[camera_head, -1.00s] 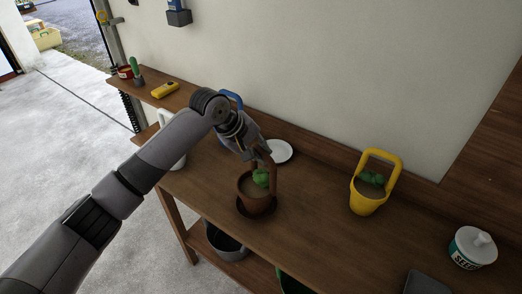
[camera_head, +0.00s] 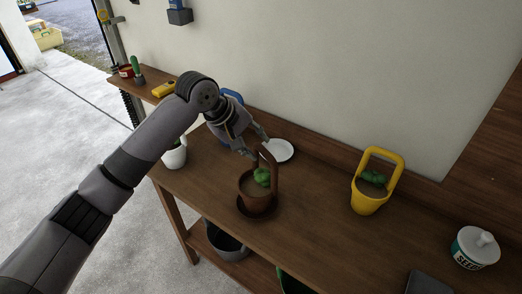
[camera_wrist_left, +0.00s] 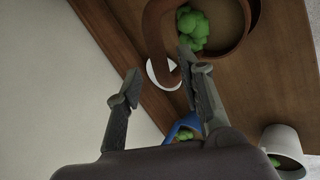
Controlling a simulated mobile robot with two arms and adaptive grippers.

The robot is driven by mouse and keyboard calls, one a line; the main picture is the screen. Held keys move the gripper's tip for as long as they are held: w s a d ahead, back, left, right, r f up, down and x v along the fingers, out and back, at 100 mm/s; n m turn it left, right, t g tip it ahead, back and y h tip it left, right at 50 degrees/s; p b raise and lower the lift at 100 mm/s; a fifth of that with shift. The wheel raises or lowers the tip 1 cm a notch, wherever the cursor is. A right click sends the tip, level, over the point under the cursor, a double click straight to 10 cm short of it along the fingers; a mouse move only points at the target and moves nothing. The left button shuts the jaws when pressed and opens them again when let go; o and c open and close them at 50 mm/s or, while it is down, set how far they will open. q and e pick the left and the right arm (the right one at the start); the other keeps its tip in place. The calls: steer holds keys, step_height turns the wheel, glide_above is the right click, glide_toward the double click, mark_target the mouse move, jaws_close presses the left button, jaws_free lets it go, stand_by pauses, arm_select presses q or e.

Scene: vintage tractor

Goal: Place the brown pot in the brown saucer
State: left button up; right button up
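The brown pot (camera_head: 256,199), with a tall handle and a green plant, stands upright on the dark brown saucer (camera_head: 241,211), whose rim shows around its base. The pot also shows at the top of the left wrist view (camera_wrist_left: 245,42), its handle curving beside the plant. My left gripper (camera_head: 260,148) is open just behind and above the pot's handle. In the left wrist view its two fingers (camera_wrist_left: 158,82) are spread wide with nothing held between them; the right-hand finger looks close to the handle, and contact cannot be told. My right gripper is not in view.
A white saucer (camera_head: 280,151) lies behind the pot. A blue pot (camera_wrist_left: 183,127) and a white pot (camera_head: 175,156) stand to the left. A yellow pot (camera_head: 366,200) and a seed jar (camera_head: 475,248) stand to the right. The bench between brown and yellow pots is clear.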

arm_select(q)
steer(key=b+v, duration=0.1)
steer(key=v, duration=0.7)
